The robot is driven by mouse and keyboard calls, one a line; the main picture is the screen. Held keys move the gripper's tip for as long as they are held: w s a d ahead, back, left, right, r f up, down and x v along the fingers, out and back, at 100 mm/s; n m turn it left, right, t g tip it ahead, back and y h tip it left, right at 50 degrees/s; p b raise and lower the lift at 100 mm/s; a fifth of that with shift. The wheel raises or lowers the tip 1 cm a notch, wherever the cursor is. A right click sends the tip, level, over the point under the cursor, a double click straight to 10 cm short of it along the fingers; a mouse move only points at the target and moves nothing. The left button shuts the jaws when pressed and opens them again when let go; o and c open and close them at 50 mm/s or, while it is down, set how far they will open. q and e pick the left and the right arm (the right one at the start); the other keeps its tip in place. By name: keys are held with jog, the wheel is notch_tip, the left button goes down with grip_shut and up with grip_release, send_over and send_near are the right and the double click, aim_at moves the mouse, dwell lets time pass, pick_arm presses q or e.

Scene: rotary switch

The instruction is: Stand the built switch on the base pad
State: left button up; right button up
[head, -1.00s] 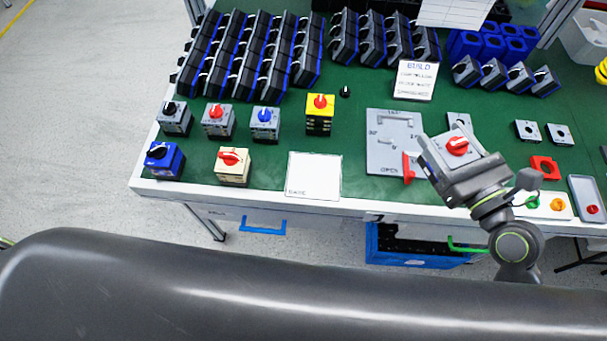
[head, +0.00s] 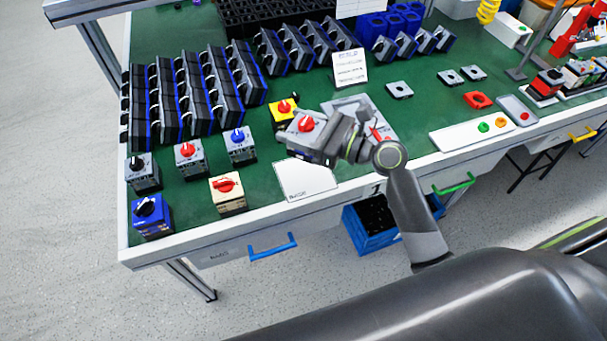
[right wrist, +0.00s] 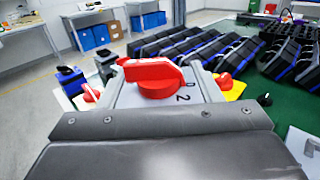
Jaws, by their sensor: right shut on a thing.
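The built switch, with a grey face and red knob (head: 306,123), is held up in my right gripper (head: 318,148) above the table. In the head view it overlaps the area just behind the white base pad (head: 308,184). The pad is flat near the table's front edge, and its visible part is bare. In the right wrist view the red knob (right wrist: 155,78) and grey face of the switch show beyond the dark gripper jaws (right wrist: 160,140). The jaws hide the switch's lower part. My left gripper is not in view.
A yellow switch (head: 282,112) stands close to the left of the held switch, partly hidden. A cream switch (head: 228,194) with a red knob stands left of the pad. A grey plate (head: 350,103) lies behind my gripper. Rows of dark parts (head: 190,95) fill the back left.

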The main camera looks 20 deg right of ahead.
notch_tip(320, 180, down, 5)
jog(key=shift+a+r+b, duration=0.1)
jog(key=shift+b, duration=0.55)
jog(key=shift+f, duration=0.7)
jog(key=shift+f+b, duration=0.55)
jog(key=shift+f, duration=1.2)
jog(key=o, duration=1)
jog(key=shift+f, duration=0.1)
